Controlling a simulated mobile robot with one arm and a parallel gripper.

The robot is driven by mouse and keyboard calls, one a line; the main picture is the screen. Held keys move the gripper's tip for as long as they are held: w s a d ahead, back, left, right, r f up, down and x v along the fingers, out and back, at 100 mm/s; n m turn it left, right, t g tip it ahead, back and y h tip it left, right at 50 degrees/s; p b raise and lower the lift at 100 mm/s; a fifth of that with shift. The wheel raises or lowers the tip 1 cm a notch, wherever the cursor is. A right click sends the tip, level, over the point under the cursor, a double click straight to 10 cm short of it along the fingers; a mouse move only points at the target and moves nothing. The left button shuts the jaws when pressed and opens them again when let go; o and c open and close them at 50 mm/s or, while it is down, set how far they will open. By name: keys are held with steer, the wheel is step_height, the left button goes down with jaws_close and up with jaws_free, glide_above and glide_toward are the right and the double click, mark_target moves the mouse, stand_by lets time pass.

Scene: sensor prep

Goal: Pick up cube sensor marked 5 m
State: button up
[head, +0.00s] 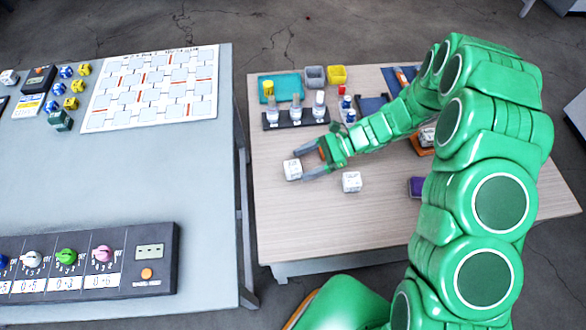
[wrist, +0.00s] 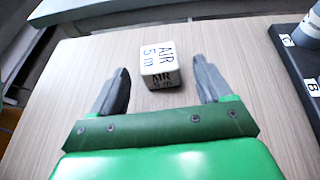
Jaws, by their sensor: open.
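A white cube marked "AIR 5 m" (wrist: 158,62) stands on the wooden table between and slightly beyond my fingertips in the wrist view. It also shows in the head view (head: 292,169), near the table's left side. My gripper (wrist: 160,82) is open, with one grey finger on each side of the cube; a gap shows on both sides. In the head view my gripper (head: 304,164) reaches left, low over the table. A second white cube (head: 351,182) lies to the right of and nearer than the gripper; its marking is too small to read.
A dark rack (head: 296,119) with several white-bodied bottles stands behind my gripper. A teal tray (head: 280,86), a grey bin (head: 315,76) and a yellow bin (head: 337,74) are at the back. A purple block (head: 416,187) lies to the right. The front of the wooden table (head: 310,225) is clear.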

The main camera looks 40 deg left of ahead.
mark_target(293, 166)
steer(key=x, duration=0.4)
steer(key=shift+s+a, duration=0.1)
steer(key=shift+s, duration=0.1)
steer(key=c, duration=1.1)
steer(key=shift+o, duration=0.2)
